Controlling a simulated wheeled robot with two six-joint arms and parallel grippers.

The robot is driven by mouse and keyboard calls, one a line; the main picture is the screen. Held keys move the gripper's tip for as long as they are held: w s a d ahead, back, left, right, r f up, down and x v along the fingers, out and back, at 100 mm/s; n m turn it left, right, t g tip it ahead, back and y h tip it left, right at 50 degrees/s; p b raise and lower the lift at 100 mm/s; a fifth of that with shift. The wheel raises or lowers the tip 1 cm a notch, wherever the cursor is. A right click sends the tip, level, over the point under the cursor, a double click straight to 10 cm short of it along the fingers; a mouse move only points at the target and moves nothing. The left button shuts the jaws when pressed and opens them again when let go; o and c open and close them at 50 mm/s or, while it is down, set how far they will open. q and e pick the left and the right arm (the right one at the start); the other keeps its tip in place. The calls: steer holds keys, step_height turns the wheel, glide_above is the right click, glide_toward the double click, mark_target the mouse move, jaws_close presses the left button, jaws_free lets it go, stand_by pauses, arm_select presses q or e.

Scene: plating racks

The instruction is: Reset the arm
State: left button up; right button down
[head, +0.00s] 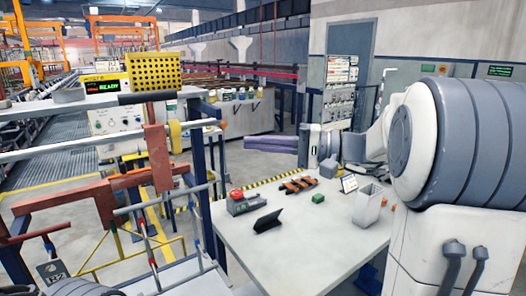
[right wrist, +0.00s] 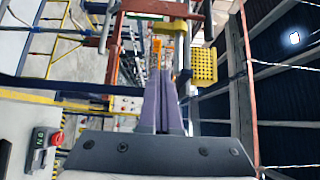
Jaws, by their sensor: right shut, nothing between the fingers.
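My right arm comes in from the right in the head view. Its right gripper (head: 246,143) points left, held level above the far side of the white table (head: 285,254). The long purple-grey fingers lie together, with nothing between them. In the right wrist view the same fingers (right wrist: 164,88) are side by side and closed. They point toward the rack and the yellow perforated panel (right wrist: 203,67). My left gripper does not show in either view.
On the table are a red-button box (head: 243,203), a black stand (head: 268,221), a green block (head: 318,198), brown-orange parts (head: 298,184), a card (head: 349,184) and a grey open bin (head: 367,205). A rust-and-blue rack frame (head: 158,158) fills the left. The table's front is clear.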

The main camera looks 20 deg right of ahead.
steer(key=s+a+f+n+g+h, duration=0.3)
steer(key=s+a+f+g, duration=0.65)
steer(key=a+f, duration=0.45)
steer(key=s+a+f+n+h, duration=0.1)
steer(key=s+f+n+h, duration=1)
steer(key=s+f, duration=0.2)
steer(key=shift+s+f, duration=0.3)
steer(key=shift+s, duration=0.85)
